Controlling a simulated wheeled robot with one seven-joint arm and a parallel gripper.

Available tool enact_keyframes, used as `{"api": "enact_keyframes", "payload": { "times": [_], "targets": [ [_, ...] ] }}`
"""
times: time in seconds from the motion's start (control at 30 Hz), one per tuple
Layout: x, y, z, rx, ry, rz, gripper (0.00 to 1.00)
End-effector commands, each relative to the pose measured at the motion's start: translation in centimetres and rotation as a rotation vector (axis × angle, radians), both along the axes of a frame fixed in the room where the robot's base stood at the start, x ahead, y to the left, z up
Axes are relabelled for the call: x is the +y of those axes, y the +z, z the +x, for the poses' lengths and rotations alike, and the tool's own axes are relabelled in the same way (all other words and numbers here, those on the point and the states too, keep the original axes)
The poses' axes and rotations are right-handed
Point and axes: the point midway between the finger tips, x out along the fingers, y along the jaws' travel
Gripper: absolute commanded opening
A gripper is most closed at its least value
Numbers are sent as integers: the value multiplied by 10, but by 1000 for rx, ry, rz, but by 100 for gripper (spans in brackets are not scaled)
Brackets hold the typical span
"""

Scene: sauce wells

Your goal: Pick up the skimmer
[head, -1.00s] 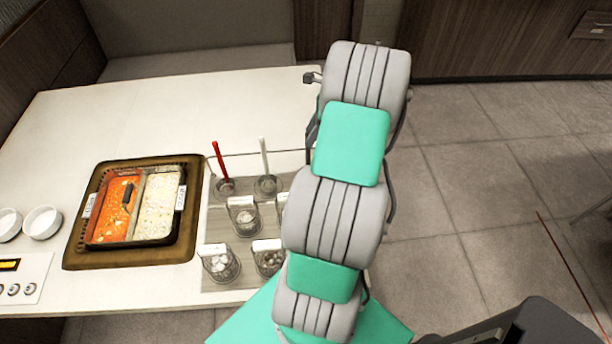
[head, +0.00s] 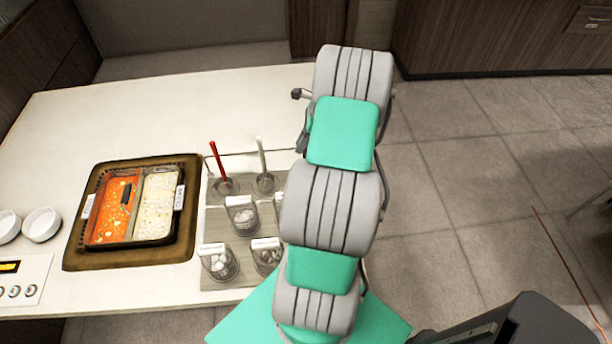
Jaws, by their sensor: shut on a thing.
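A tool with a red handle (head: 215,160) and a tool with a pale grey handle (head: 261,158) stand upright in round holders at the back of the counter's right part. I cannot tell whether either is the skimmer, as their lower ends are hidden. My arm rises in front of the counter's right edge. Its links hide my gripper and whatever is in it. A small dark knob shows just left of the upper arm; I cannot tell what it belongs to.
A divided pot (head: 113,243) with red and white broth sits left of the holders; a short black piece (head: 126,193) shows in the red side. Several clear containers (head: 218,263) stand in front of the tools. White bowls (head: 41,224) are far left. The back counter is clear.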

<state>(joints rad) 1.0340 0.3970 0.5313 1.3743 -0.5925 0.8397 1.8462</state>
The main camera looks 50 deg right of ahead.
Motion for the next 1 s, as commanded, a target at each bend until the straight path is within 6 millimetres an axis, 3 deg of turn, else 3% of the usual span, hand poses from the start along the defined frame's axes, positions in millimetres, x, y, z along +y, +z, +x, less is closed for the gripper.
{"api": "enact_keyframes", "payload": {
  "times": [0.1,0.77,1.0],
  "targets": [
    [0,0,0,0,0,0,0],
    [-1,2,0,-1,0,-1,0],
    [-2,31,1,-3,0,-5,0]
  ]
}}
